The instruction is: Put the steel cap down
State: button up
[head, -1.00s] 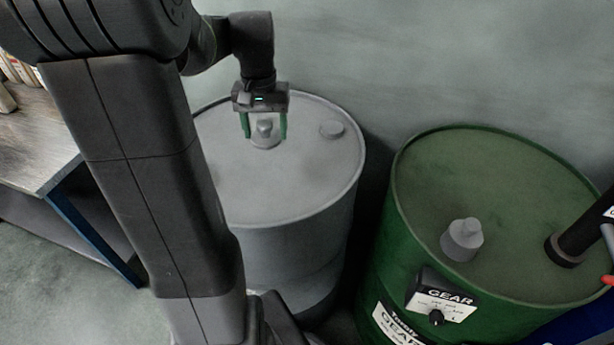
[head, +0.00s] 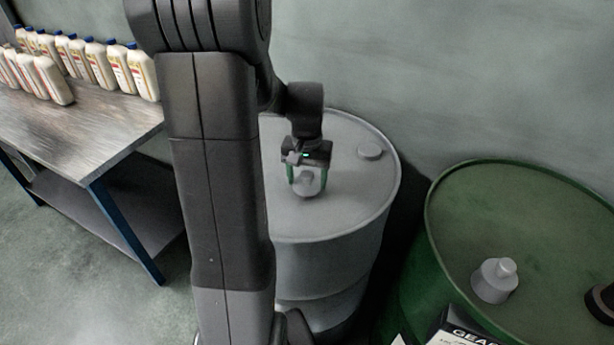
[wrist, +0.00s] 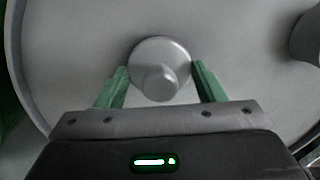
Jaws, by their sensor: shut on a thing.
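The steel cap (head: 307,186) is a grey, stepped round piece over the top of the grey drum (head: 345,205). It is between the green fingers of my gripper (head: 307,178), which is shut on it. In the wrist view the cap (wrist: 160,68) shows a wide disc with a narrower knob, and a green finger meets it on each side. The cap is at or very close to the drum's lid; I cannot tell whether it touches.
A flat bung (head: 370,152) sits on the grey lid, right of the cap. A green drum (head: 535,220) with a similar grey stepped piece (head: 494,281) stands at the right. A workbench (head: 75,130) with several white bottles (head: 143,72) is at the left. The lid around the cap is clear.

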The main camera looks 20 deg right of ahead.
aim_at(307, 173)
jog(key=shift+f, duration=0.1)
jog(key=o, duration=0.6)
jog(key=shift+f, duration=0.1)
jog(key=o, duration=0.5)
jog(key=shift+r, duration=0.2)
notch_tip(307, 173, up, 12)
jog(key=shift+r+p, duration=0.1)
jog(key=shift+p, duration=0.25)
